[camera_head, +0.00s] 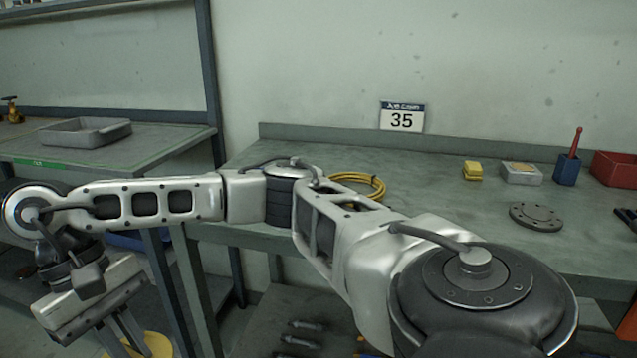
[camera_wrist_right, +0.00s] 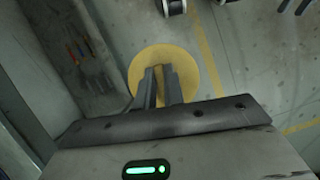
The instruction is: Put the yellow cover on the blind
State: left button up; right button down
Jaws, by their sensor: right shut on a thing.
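The yellow cover (camera_wrist_right: 188,60) is a round yellow disc at the tips of my right gripper (camera_wrist_right: 161,72) in the right wrist view. The gripper's two fingers are close together and shut on it. In the head view my right arm reaches across to the left, and the gripper (camera_head: 127,338) points down with part of the cover (camera_head: 160,346) at the bottom edge. A dark grey round flange with bolt holes, which looks like the blind (camera_head: 537,215), lies flat on the workbench at the right, far from the gripper. My left gripper is not in view.
The workbench (camera_head: 430,185) carries a yellow cable coil (camera_head: 372,180), yellow block (camera_head: 472,170), small grey box (camera_head: 521,176), blue holder (camera_head: 566,171) and red bin (camera_head: 615,168). A second bench with a grey tray (camera_head: 85,132) stands left. The main bench's middle is clear.

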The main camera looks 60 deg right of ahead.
aim_at(535, 214)
jog(key=z, duration=2.1)
